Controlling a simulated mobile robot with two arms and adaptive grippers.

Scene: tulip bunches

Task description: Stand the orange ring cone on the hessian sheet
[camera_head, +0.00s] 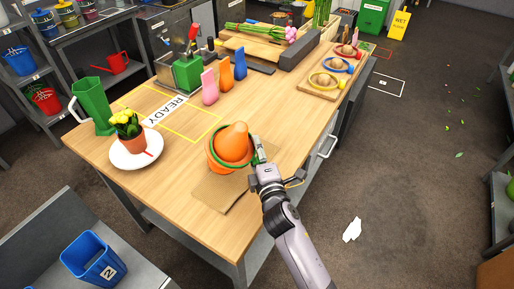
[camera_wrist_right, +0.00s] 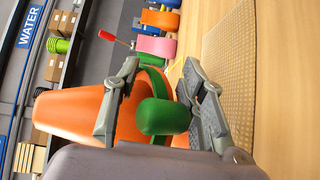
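My left gripper is not in view.
A white plate (camera_head: 122,160) with a potted yellow plant and a green jug (camera_head: 92,105) stand to the left. Pink, orange and blue holders (camera_head: 226,75) stand behind. A board (camera_head: 314,92) with rings lies at back right. Table is clear right of the cone.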

